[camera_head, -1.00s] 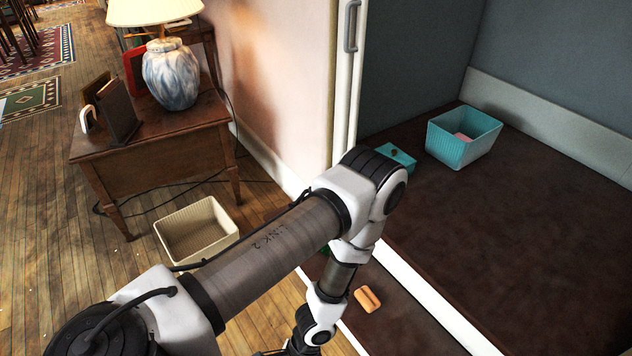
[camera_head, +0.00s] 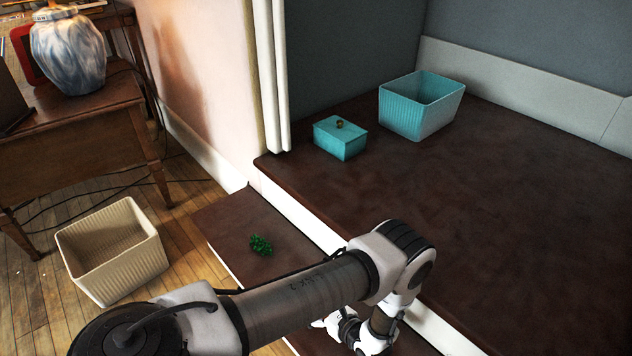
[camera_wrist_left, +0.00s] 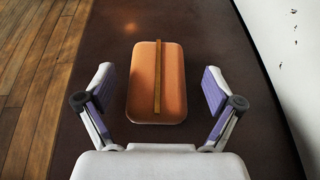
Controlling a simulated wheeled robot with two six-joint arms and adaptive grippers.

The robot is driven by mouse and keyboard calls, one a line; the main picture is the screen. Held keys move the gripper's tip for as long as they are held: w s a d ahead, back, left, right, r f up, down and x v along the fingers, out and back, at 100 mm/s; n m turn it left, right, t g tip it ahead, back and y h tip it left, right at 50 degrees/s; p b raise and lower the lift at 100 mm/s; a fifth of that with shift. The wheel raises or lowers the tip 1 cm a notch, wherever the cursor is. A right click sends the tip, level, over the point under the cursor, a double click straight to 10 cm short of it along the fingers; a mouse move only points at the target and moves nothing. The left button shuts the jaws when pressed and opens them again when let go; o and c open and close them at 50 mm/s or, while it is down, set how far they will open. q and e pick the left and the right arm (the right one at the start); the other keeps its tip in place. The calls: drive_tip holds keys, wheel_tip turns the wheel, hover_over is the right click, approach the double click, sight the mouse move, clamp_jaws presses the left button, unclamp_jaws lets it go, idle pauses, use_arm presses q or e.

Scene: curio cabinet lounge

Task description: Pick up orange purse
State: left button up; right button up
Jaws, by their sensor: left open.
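The orange purse (camera_wrist_left: 156,82) lies on a dark brown step in the left wrist view, a rounded block with a brown strip along its middle. My left gripper (camera_wrist_left: 158,76) is open, with one finger on each side of the purse and a visible gap to both sides. The purse is nearer the far end of the fingers, and I cannot tell the height gap. In the head view my left arm covers that area and the purse is hidden. My right gripper is not in view.
A green bumpy object (camera_head: 261,245) lies on the lower step. A beige basket (camera_head: 148,268) stands on the wooden floor. A teal lidded box (camera_head: 340,146) and an open teal basket (camera_head: 412,118) sit on the raised brown platform, otherwise clear.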

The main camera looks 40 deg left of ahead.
use_arm(q)
drive_tip(key=x, duration=0.2)
drive_tip(key=shift+a+f, duration=0.15)
drive_tip(key=shift+a, duration=0.2)
drive_tip(key=c, duration=1.2)
drive_tip(key=shift+s, duration=0.1)
drive_tip(key=shift+c, duration=0.3)
